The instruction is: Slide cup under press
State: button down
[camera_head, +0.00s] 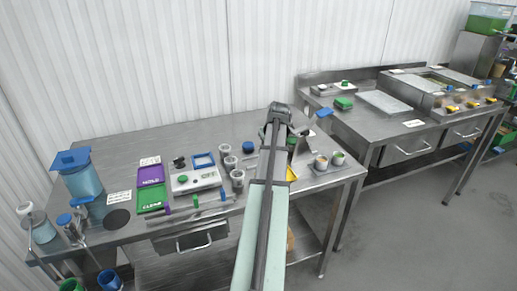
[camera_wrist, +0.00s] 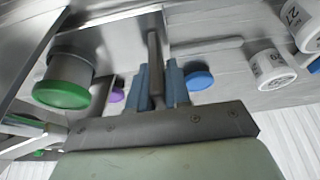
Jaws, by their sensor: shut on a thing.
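In the wrist view, my gripper (camera_wrist: 158,85) has its two blue fingers closed around a thin grey upright bar (camera_wrist: 155,60). What the bar belongs to is hidden. A grey cylinder with a green end (camera_wrist: 62,92) is to the left of the fingers, apart from them; I cannot tell whether it is part of the press. White marked cups (camera_wrist: 270,70) are at the right. In the head view, my arm hides the fingertips and most of the press area. Several small grey cups (camera_head: 230,163) stand just left of my arm.
Two filled cups (camera_head: 321,162) stand right of my arm near the table (camera_head: 348,172) edge. A purple and green board (camera_head: 152,187) and a white control panel (camera_head: 195,178) are on the left. A blue-lidded container (camera_head: 82,180) stands at far left. The back of the table is clear.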

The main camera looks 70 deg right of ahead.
jog(key=shift+s+d, duration=0.2)
jog(key=c, duration=1.2)
grip_release()
jog(key=shift+o, duration=0.2)
jog(key=shift+r, duration=0.1)
jog(key=v, duration=1.3)
jog(key=shift+r, duration=0.3)
jog(key=shift+s+a, duration=0.1)
jog(key=shift+a, duration=0.05)
